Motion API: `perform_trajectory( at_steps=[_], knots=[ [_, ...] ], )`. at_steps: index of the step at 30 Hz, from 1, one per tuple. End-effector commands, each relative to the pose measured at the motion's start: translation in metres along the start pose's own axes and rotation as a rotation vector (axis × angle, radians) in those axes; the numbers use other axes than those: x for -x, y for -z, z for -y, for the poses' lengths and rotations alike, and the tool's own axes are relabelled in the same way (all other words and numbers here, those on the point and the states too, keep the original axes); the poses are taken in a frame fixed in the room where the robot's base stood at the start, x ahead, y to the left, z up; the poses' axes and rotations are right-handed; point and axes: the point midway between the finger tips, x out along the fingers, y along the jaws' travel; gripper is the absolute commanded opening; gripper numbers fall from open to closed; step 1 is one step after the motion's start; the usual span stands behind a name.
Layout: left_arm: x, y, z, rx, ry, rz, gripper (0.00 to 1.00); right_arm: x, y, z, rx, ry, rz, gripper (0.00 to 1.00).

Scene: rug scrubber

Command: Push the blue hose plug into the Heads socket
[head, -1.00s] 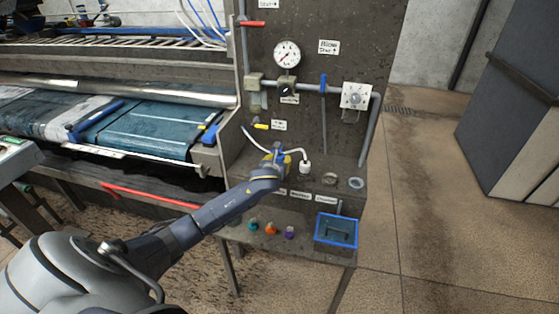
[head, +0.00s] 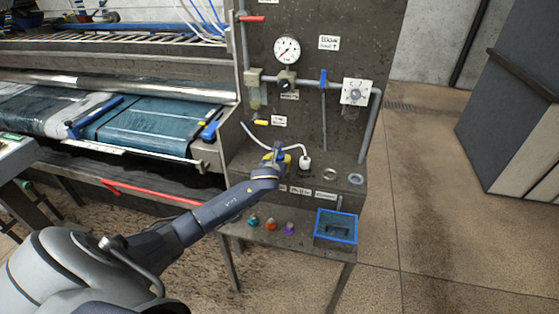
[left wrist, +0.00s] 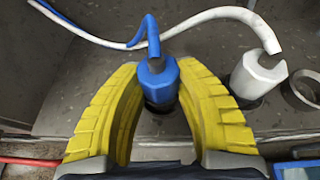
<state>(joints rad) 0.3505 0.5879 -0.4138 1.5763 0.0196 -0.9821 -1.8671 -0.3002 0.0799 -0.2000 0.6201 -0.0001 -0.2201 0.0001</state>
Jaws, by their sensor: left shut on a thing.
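The blue hose plug (left wrist: 157,82) is upright between the yellow fingers of my left gripper (left wrist: 158,72), which is shut on it. A blue hose rises from its top. Its lower end is over or in a dark round opening below; I cannot tell how deep it sits. In the head view my left gripper (head: 277,157) is at the panel's shelf and hides most of the plug. The Heads socket cannot be picked out by its label, since the labels are too small and partly covered. My right gripper is not in view.
A white plug (left wrist: 258,75) with a white hose stands close right of the blue plug. Open rings (head: 330,174) and (head: 356,179) lie further right. Below are several coloured caps (head: 271,225) and a blue-rimmed tray (head: 337,227). The gauge panel (head: 310,110) rises behind.

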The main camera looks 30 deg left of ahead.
Motion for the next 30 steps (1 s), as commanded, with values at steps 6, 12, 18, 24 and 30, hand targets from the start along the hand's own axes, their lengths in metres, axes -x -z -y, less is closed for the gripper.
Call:
perform_trajectory(
  at_steps=[6,12,18,24,30],
  knots=[
    [0.000,-0.001,0.000,0.000,0.000,0.001,0.50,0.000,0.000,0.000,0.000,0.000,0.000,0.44],
    [0.000,-0.001,0.000,0.000,0.000,0.001,0.59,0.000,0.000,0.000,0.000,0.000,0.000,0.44],
    [0.002,0.000,0.000,-0.001,0.000,0.000,0.59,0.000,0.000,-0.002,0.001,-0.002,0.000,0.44],
    [0.021,0.000,0.000,-0.001,0.001,0.001,0.59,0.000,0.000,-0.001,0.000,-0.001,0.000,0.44],
    [0.053,0.000,0.000,-0.001,0.002,0.001,0.59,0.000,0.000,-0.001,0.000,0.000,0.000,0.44]
  ],
)
